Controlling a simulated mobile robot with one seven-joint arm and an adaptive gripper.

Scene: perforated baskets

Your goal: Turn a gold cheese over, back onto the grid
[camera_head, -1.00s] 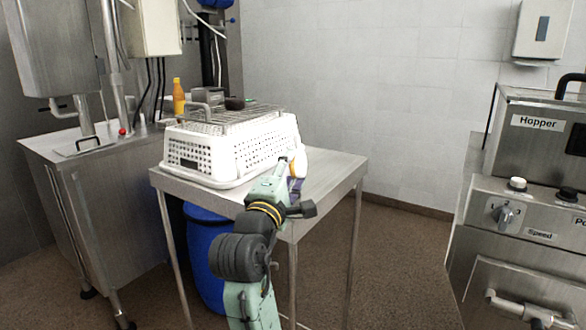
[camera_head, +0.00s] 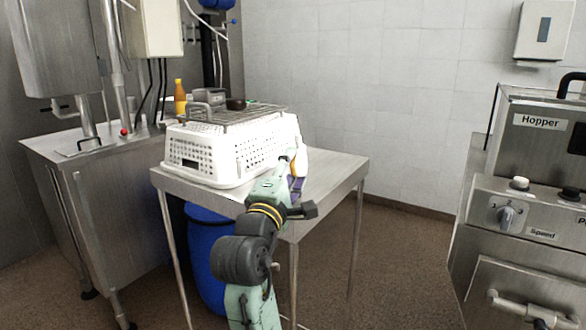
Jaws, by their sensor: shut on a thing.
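A metal wire grid (camera_head: 255,112) lies on top of an upturned white perforated basket (camera_head: 240,155) on the steel table. A dark round piece (camera_head: 236,104) sits on the grid, too small to identify. My arm reaches up from the bottom, and my gripper (camera_head: 297,172) is at the basket's right end, below the grid's level. Its fingers are mostly hidden by my wrist. A small gold patch (camera_head: 293,171) shows at the gripper, beside a white rounded shape (camera_head: 302,161). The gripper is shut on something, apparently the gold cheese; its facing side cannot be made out.
The steel table (camera_head: 335,172) is bare right of the basket. A blue drum (camera_head: 205,250) stands beneath it. An orange bottle (camera_head: 180,97) stands behind the basket at left. Steel cabinets stand at left, and a hopper machine (camera_head: 530,200) at right, with open floor between.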

